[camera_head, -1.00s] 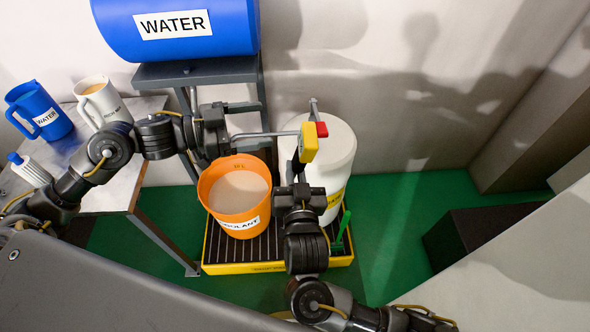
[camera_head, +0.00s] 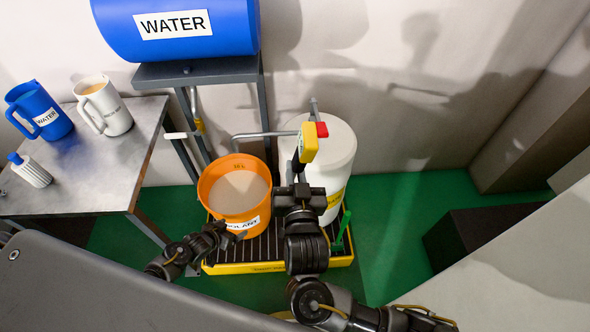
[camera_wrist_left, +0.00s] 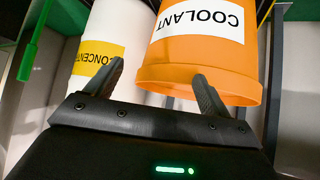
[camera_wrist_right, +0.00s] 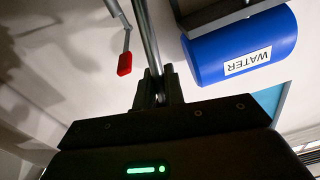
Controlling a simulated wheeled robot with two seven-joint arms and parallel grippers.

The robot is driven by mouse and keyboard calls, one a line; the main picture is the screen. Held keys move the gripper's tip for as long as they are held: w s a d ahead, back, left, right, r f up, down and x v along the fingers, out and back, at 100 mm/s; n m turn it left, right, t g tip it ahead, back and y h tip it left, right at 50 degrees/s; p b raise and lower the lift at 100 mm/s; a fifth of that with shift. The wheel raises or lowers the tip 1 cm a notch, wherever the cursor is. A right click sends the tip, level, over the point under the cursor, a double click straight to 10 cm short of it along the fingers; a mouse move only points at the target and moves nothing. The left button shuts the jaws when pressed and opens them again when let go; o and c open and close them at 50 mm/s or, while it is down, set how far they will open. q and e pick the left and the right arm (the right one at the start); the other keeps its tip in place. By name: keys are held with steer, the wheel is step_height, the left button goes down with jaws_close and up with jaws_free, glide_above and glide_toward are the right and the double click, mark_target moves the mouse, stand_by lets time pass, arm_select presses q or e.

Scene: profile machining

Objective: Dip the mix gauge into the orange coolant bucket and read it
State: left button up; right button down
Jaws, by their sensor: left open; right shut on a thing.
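The orange coolant bucket (camera_head: 210,190) holds pale liquid and stands on the yellow-rimmed tray. Its label shows upside down in the left wrist view (camera_wrist_left: 170,75). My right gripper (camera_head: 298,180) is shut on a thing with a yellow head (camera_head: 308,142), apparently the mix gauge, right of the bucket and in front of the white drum. In the right wrist view a grey rod (camera_wrist_right: 148,40) runs from the fingers; its end is out of view. No reading is legible. My left gripper (camera_head: 236,234) is open and empty, low at the front of the bucket, with no clear contact.
The white concentrate drum (camera_head: 335,170) with a red-tipped lever (camera_head: 322,129) and grey spout (camera_head: 265,134) stands right of the bucket. The blue water tank (camera_head: 230,25) sits behind on a stand. Jugs and a bottle stand on the left table (camera_head: 110,160).

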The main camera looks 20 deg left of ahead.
arm_select(q)
steer(key=s+d+f+g, duration=0.2)
steer(key=s+f, duration=0.4)
steer(key=s, duration=0.6)
steer(key=s+d+f+g+y, duration=0.1)
steer(key=s+f+g, duration=0.2)
steer(key=s, duration=0.9)
steer(key=s+d+f+g+y, duration=0.1)
steer(key=s+d+f+g, duration=0.1)
steer(key=s+f, duration=0.7)
steer(key=s+g, duration=0.1)
steer(key=s, duration=0.2)
steer(key=shift+d, duration=0.35)
